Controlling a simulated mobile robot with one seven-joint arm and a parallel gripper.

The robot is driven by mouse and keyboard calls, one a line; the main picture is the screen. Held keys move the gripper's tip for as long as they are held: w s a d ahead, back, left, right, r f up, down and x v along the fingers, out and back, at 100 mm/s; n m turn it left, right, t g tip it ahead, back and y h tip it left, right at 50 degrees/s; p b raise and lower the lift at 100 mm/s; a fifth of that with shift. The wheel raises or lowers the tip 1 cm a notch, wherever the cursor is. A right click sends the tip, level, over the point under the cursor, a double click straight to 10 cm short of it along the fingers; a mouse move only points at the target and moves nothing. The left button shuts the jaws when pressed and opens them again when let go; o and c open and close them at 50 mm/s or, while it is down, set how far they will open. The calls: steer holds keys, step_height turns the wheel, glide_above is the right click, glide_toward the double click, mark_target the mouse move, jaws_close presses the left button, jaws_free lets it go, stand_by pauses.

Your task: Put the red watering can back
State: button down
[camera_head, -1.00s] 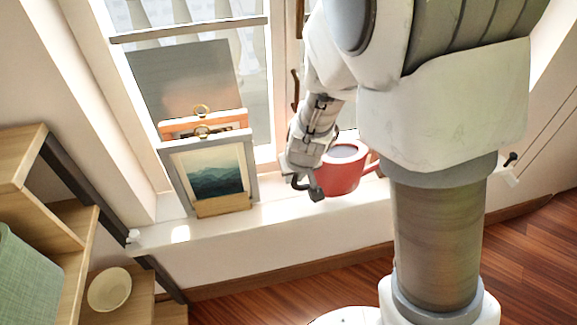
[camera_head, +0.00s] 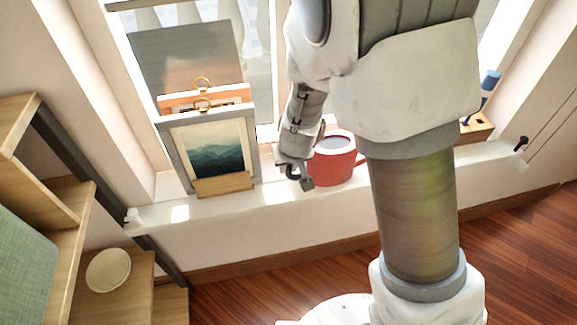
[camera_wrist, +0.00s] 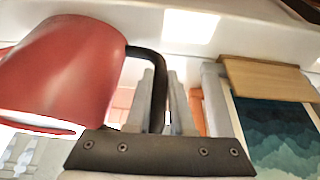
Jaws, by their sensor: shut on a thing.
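The red watering can (camera_head: 332,166) is at the windowsill, right of the framed pictures, with its opening upward. In the wrist view the can's red body (camera_wrist: 65,72) fills the upper left, beside the fingers. My gripper (camera_head: 299,178) is at the can's left side. In the wrist view my gripper (camera_wrist: 160,98) is shut on the can's black handle (camera_wrist: 148,58), which passes between the two grey fingers. Part of the can's right side is behind my arm in the head view. I cannot tell whether its base touches the sill.
A framed mountain picture (camera_head: 213,150) on a wooden stand is close left of the gripper. The white windowsill (camera_head: 225,205) runs along the window. A wooden box (camera_head: 476,128) with a blue-handled item (camera_head: 490,82) is at right. A shelf with a bowl (camera_head: 108,270) stands lower left.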

steer(key=c, duration=0.8)
jaws_free()
steer(key=shift+f, duration=0.1)
steer(key=shift+s+r+p, duration=0.1)
steer(key=shift+r+p, duration=0.3)
steer(key=shift+r, duration=0.1)
steer(key=s+d+r+m+y+p, duration=0.1)
steer(key=s+d+r+p, duration=0.15)
steer(key=r, duration=0.55)
steer(key=s+d+r+p, duration=0.2)
steer(key=s+d+r, duration=0.15)
steer(key=r, duration=0.45)
steer(key=s+d+r+m+y+p, duration=0.1)
steer(key=s+d+r+p, duration=0.15)
steer(key=r, duration=0.45)
steer(key=s+d+r+h, duration=0.1)
steer(key=s+d+r, duration=0.1)
steer(key=s, duration=0.1)
steer(key=s+d+r+m+h, duration=0.1)
steer(key=s+d+r, duration=0.2)
steer(key=s, duration=0.1)
steer(key=s+d+r+t+h, duration=0.1)
steer(key=s+d+r, duration=0.2)
steer(key=s, duration=0.1)
steer(key=shift+d+r, duration=0.15)
steer(key=shift+d, duration=0.05)
steer(key=shift+r, duration=0.1)
